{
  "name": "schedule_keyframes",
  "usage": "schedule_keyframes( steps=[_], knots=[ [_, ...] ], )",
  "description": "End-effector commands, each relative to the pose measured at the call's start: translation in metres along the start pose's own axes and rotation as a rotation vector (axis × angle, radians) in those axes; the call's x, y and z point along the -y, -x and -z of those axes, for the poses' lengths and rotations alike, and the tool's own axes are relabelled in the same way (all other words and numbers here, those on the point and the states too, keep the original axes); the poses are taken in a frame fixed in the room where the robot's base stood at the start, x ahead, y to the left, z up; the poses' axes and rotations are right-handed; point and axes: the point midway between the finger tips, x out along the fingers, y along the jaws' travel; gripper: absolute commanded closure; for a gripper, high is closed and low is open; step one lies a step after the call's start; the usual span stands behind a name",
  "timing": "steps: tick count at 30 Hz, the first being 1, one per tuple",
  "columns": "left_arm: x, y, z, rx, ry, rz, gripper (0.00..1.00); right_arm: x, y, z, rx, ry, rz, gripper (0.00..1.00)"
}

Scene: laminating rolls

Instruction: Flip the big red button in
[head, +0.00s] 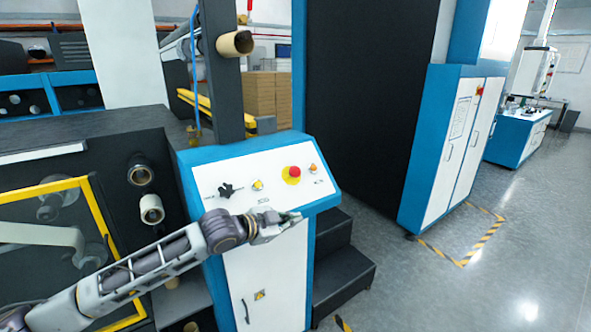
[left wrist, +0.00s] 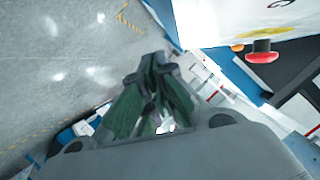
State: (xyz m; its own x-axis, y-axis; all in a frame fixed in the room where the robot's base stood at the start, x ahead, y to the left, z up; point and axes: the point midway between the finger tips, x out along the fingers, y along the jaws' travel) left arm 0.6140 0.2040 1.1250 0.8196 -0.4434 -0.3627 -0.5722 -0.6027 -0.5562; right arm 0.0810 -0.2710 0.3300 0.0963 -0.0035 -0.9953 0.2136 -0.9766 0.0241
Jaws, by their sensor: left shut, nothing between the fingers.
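The big red button (head: 294,172) sits on a yellow round base on the sloped white top panel of a blue-edged control console (head: 230,170). In the left wrist view the red button (left wrist: 262,53) stands out from the panel at the upper right. My left gripper (head: 298,217) is in front of the console, below and apart from the button, near the panel's lower right edge. In the left wrist view its fingers (left wrist: 155,62) are together with nothing between them. My right gripper is not in either view.
The panel also holds a black rotary switch (head: 230,190), a small yellow button (head: 257,185) and a small orange button (head: 312,168). Dark steps (head: 342,265) stand right of the console. A machine with a yellow-framed door (head: 95,215) is at left. Open floor (head: 510,270) lies at right.

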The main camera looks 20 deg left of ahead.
Motion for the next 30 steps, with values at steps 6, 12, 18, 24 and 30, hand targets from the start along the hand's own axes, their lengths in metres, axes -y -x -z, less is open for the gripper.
schedule_keyframes(
  steps=[6, 12, 18, 24, 30],
  knots=[
    [0.029, 0.014, 0.021, -0.043, -0.055, 0.023, 1.00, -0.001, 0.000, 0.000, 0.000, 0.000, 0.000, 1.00],
    [0.056, 0.029, 0.042, -0.083, -0.103, 0.047, 1.00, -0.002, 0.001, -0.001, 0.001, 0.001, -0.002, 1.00],
    [0.083, 0.048, 0.061, -0.119, -0.146, 0.076, 1.00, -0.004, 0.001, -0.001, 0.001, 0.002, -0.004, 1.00],
    [0.106, 0.066, 0.077, -0.148, -0.177, 0.104, 1.00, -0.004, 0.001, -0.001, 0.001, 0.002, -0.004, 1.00],
    [0.117, 0.075, 0.085, -0.163, -0.191, 0.118, 1.00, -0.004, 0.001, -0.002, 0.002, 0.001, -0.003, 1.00]
  ],
)
